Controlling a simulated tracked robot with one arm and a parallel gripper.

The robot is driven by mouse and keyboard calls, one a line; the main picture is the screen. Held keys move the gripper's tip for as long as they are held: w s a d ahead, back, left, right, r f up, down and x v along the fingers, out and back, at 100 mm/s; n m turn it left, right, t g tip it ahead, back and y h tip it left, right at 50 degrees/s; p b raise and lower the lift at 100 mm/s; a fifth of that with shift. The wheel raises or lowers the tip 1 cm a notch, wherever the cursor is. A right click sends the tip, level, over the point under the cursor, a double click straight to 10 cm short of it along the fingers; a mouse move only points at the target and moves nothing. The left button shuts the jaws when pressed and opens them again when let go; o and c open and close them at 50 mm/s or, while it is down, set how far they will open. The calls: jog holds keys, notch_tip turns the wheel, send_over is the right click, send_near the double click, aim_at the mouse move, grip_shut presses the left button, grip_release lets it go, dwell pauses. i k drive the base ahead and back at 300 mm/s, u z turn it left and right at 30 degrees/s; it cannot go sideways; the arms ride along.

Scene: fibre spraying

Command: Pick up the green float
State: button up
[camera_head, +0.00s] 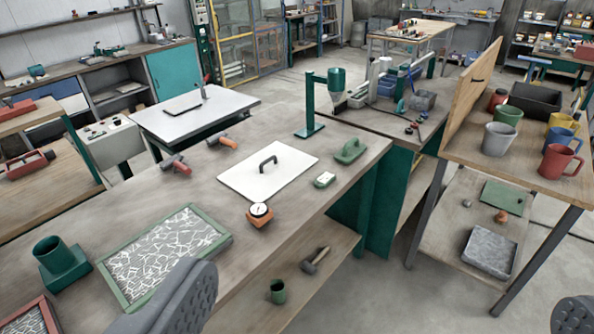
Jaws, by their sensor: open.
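The green float (350,151) lies on the brown workbench (330,215) near its far right edge, with its handle on top. It is right of a white board with a dark handle (285,183). My gripper (388,290) is open; its two grey, ridged fingers show at the bottom left and bottom right, wide apart. No object is between the fingers. The float is well beyond the fingertips, and nothing visibly covers it.
A green post-mounted device (318,100) stands behind the float. A shelf below holds a hammer (315,260) and green cup (277,291).

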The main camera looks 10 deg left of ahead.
aim_at(353, 148)
jog(key=z, duration=0.5)
jog(key=i, duration=1.35)
jog(key=z, duration=0.3)
jog(key=i, duration=1.25)
jog(key=u, duration=0.65)
jog(key=i, duration=0.7)
jog(key=u, duration=0.4)
